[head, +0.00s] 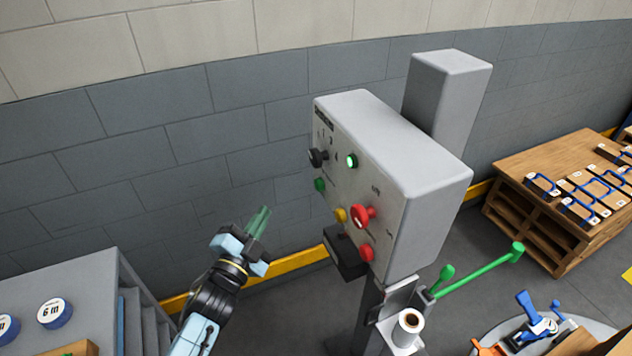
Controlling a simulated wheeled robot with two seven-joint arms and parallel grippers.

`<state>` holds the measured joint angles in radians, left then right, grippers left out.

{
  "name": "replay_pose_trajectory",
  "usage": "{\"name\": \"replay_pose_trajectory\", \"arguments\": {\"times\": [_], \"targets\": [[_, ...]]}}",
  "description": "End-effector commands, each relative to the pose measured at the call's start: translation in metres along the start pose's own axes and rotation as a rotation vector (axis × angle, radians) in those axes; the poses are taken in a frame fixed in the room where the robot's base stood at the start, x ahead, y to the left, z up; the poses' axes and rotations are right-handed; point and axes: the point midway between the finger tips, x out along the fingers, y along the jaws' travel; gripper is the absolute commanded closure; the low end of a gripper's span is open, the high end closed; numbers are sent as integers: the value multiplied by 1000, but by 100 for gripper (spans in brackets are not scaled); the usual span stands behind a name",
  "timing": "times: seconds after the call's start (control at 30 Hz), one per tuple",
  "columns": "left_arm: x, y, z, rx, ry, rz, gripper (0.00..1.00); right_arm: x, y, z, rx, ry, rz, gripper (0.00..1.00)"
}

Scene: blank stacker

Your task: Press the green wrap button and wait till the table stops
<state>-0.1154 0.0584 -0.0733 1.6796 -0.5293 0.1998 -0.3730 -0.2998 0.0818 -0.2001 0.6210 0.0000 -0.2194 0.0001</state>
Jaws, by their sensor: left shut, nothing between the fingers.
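A grey control box (400,150) on a post stands in the middle of the head view, its panel facing left. The panel carries a small green button (320,185) low on its far side and a brightly lit green round light or button (352,161) higher up. I cannot read their labels. My left gripper (262,215) is shut and empty, to the left of the panel and apart from it, its greenish fingers pointing up. Part of a round grey table (480,332) shows at the bottom right; a still frame does not tell whether it turns. My right gripper is out of view.
The panel also has a black knob (317,157), a yellow button (341,215) and a large red knob (361,217). A green-ended lever (485,268) sticks out below right. A wooden pallet stack (540,217) stands at right, a grey cabinet (95,282) at left.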

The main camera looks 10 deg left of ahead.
Motion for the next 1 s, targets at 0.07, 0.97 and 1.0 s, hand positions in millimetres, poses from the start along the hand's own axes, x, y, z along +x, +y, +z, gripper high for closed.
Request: {"name": "replay_pose_trajectory", "arguments": {"times": [0.07, 0.97, 1.0], "targets": [[4, -16, -12, 30, 31, -32, 100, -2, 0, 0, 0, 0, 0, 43], [40, -1, -43, 49, 53, -55, 100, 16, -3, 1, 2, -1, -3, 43], [43, 2, -46, 49, 52, -55, 100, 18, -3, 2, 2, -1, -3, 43]]}}
